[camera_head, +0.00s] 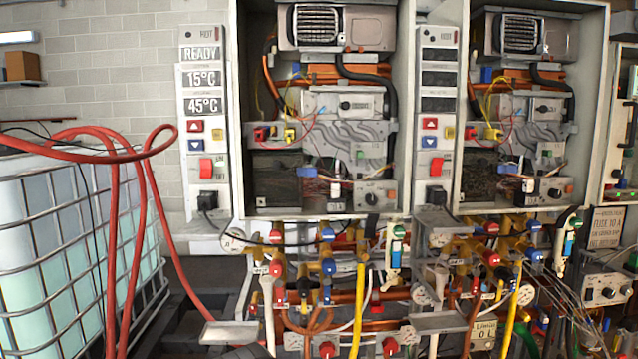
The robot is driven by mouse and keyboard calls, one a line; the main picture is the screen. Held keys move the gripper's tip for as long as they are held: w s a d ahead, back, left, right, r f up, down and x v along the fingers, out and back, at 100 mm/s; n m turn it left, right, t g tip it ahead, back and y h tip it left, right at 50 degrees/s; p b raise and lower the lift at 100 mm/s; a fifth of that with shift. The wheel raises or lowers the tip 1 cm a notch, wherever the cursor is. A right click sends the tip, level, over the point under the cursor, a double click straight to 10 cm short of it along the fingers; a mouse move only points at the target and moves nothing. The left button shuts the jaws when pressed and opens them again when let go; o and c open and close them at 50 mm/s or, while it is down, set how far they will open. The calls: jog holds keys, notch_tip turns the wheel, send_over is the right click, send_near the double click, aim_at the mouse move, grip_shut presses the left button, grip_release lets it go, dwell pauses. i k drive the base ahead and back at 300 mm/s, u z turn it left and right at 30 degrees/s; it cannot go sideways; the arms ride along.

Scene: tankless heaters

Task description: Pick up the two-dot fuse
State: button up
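I cannot make out a two-dot fuse in the head view; any dot marks are too small to read. A small white piece (335,190) sits low inside the left heater cabinet (227,110), but I cannot tell what it is. A sign (606,228) at the right carries the word "fuse"; the rest is hard to read. My gripper does not show in this view.
The right heater cabinet (607,110) also stands open. Pipes, valves and a yellow hose (358,300) crowd the space below. A caged tank (60,250) with red hoses (115,240) is at the left. The left control panel (202,105) reads READY.

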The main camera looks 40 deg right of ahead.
aim_at(528, 185)
jog(key=u, duration=0.4)
jog(key=k, duration=1.8)
jog(key=z, duration=1.85)
jog(key=i, duration=1.7)
